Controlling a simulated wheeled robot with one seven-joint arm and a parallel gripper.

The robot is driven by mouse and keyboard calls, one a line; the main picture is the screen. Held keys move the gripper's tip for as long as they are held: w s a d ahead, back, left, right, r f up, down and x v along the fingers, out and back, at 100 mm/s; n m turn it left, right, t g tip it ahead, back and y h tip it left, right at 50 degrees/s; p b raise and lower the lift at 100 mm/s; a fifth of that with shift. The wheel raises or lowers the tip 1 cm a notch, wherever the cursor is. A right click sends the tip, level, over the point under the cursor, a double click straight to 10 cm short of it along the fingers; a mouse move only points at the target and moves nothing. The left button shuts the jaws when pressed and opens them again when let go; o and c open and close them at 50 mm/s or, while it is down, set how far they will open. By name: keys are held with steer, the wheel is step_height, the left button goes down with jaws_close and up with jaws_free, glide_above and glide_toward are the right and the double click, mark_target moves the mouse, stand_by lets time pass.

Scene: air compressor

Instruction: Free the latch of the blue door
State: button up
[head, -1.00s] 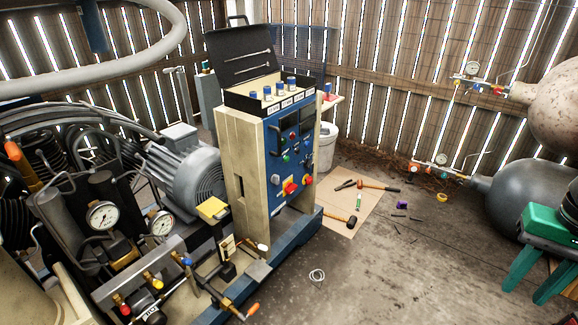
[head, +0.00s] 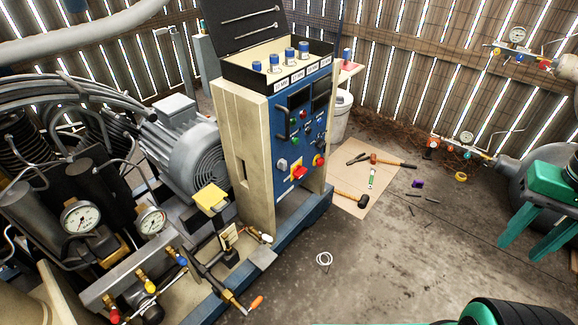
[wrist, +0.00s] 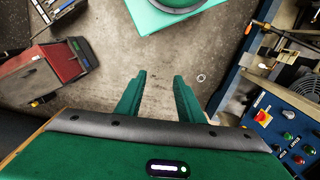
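The door looks closed.
An open black tray with blue-capped parts (head: 285,62) tops the cabinet. A grey motor (head: 185,145) and gauges (head: 80,218) stand left. Tools lie on cardboard (head: 350,180). The floor before the cabinet is mostly clear.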

steer(key=w+a+f+n+t, duration=0.1)
steer(key=w+a+f+n, duration=0.15)
steer(key=w, duration=0.35)
steer(key=w+a+f+n+t, duration=0.1)
steer(key=w+n, duration=0.3)
steer(key=w, duration=0.3)
steer(key=n+t+y, duration=0.6)
steer(key=n+y, duration=0.4)
glide_toward(286, 165)
steer(key=x, duration=0.9)
steer(key=shift+d+f, duration=0.1)
